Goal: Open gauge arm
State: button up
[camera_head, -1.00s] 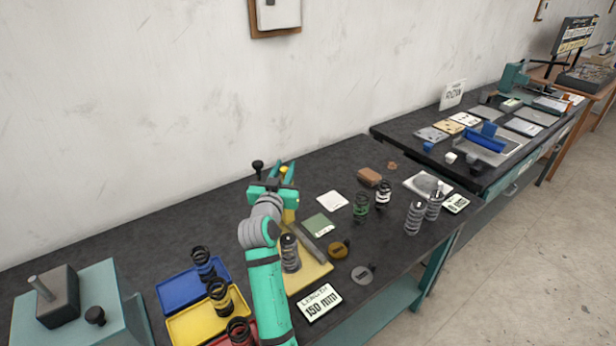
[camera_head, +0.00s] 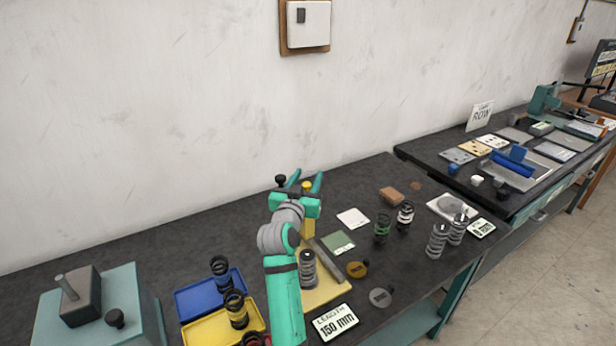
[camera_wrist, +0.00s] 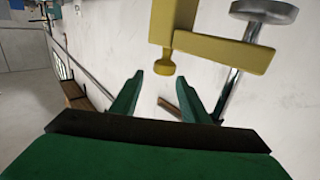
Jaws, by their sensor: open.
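The gauge stands on a pale yellow base (camera_head: 325,290) on the dark bench. Its yellow upright (camera_head: 308,224) is partly hidden behind my arm, and a yellow knob (camera_head: 307,185) shows at its top. A grey coil spring (camera_head: 308,270) stands on the base. In the wrist view the yellow gauge arm (camera_wrist: 225,47) runs across the top right, with a yellow knob (camera_wrist: 163,67) at one end. My gripper (camera_head: 306,176) is open at the top of the gauge. In the wrist view the knob appears between the fingertips (camera_wrist: 162,76); I cannot tell whether they touch it.
A metal rod with a grey disc cap (camera_wrist: 264,11) is close to the right finger. Blue (camera_head: 205,295) and yellow (camera_head: 215,328) trays with dark springs lie left of the gauge. Several springs, cards and discs lie right of it.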

jog(key=s+r, duration=1)
jog(key=s, duration=0.4)
jog(key=shift+r, duration=0.35)
